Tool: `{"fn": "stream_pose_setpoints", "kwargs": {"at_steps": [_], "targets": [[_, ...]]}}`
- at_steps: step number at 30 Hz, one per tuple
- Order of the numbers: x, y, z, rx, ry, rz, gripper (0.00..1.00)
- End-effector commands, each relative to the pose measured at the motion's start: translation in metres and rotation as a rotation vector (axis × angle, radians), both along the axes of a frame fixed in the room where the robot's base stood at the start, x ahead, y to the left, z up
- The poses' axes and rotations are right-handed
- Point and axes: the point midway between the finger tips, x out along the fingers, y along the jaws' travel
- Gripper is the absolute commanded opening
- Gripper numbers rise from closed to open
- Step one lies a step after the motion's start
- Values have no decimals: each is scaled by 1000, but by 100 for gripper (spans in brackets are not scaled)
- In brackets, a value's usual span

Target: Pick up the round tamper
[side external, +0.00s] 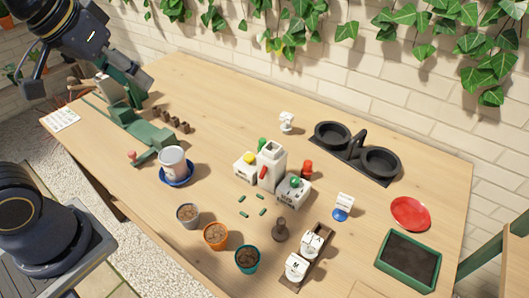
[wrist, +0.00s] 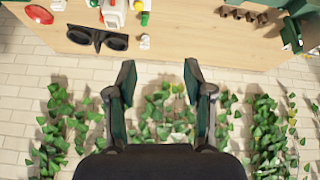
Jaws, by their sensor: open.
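The round tamper (side external: 280,229) is a small dark brown piece with a knob handle and a round base. It stands upright on the wooden table in the side external view, right of the teal pot (side external: 247,259). I cannot make it out in the wrist view. My gripper (wrist: 160,75) is open and empty in the wrist view, its two fingers apart over the ivy and white brick wall. In the side external view my arm is at the upper left, far from the tamper.
A dark rack with white blocks (side external: 297,266) stands close to the tamper's right. Green tray (side external: 408,261), red dish (side external: 410,213) and black double holder (side external: 357,152) are farther right.

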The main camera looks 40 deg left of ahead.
Motion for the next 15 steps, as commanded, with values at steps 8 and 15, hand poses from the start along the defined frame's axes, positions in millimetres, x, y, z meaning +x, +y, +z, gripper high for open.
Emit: {"fn": "stream_pose_setpoints", "kwargs": {"at_steps": [8, 15], "targets": [[101, -87, -17, -31, 168, -80, 52], [140, -199, -107, 19, 365, -228, 52]]}}
